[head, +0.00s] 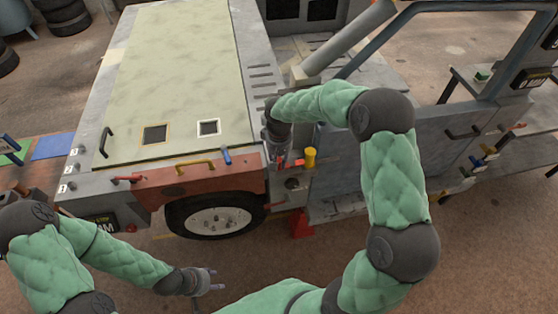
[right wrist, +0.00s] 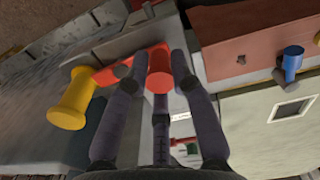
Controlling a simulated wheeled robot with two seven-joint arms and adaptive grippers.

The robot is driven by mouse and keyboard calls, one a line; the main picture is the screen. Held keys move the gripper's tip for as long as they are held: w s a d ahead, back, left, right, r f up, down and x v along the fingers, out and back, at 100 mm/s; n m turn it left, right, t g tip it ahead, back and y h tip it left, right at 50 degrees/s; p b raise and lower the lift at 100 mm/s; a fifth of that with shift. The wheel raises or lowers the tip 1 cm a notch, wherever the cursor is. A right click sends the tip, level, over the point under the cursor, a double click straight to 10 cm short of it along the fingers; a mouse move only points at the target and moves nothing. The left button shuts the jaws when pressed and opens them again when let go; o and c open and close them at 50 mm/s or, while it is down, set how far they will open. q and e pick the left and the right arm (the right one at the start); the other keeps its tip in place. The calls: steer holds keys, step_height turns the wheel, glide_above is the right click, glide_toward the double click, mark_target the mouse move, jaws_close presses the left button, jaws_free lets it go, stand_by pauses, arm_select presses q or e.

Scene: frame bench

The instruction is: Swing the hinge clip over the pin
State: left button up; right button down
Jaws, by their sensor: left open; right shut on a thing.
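The hinge clip is a red bar with a round red knob (right wrist: 159,72). My right gripper (head: 281,163) is shut on this knob, which sits between its fingers in the right wrist view (right wrist: 154,70). The bar reaches left from the knob, beside the yellow pin (right wrist: 68,100). The pin also shows in the head view (head: 310,157), just right of the right gripper. The bar is partly hidden behind a finger, and I cannot tell whether it touches the pin. My left gripper (head: 213,282) is open and empty, low in front of the wheel.
A grey side panel (head: 445,150) stands to the right. Floor around the left gripper is clear.

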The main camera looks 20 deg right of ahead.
steer(key=c, duration=1)
jaws_free()
steer(key=shift+c, duration=0.2)
steer(key=shift+r, duration=0.1)
step_height(320, 180, up, 12)
